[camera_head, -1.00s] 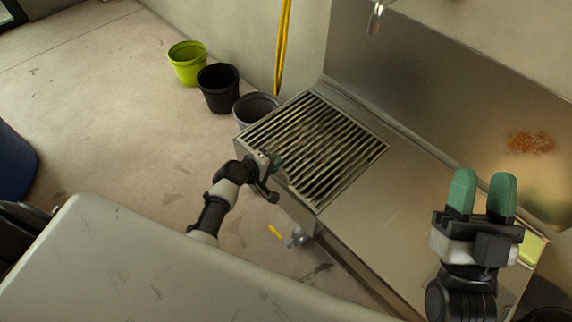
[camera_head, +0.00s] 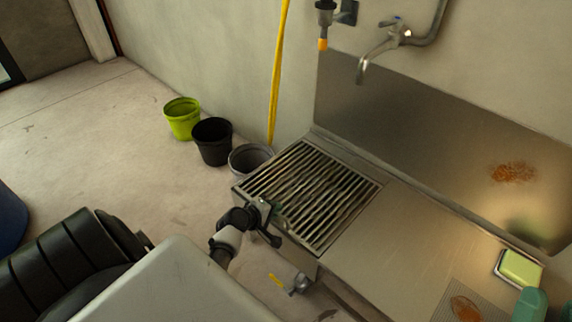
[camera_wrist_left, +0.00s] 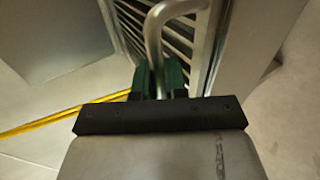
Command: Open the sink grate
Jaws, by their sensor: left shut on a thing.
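The sink grate (camera_head: 345,192) is a square of dark metal slats in a steel frame, lying over the left end of the steel sink counter (camera_head: 385,250). My left gripper (camera_head: 268,208) is at the grate's near left edge. In the left wrist view its green fingers (camera_wrist_left: 160,78) are shut on a curved metal handle (camera_wrist_left: 154,35) beside the slats (camera_wrist_left: 185,30). The fingers and my arm hide part of that edge in the head view. My right gripper (camera_head: 550,305) shows only its green fingertips at the bottom right, apart and empty.
A green bucket (camera_head: 183,120), a black bucket (camera_head: 212,143) and a grey bucket (camera_head: 248,160) stand left of the sink. A yellow hose (camera_head: 277,80) hangs behind. A tap (camera_head: 375,55) is on the wall. A sponge (camera_head: 520,267) lies on the counter at right.

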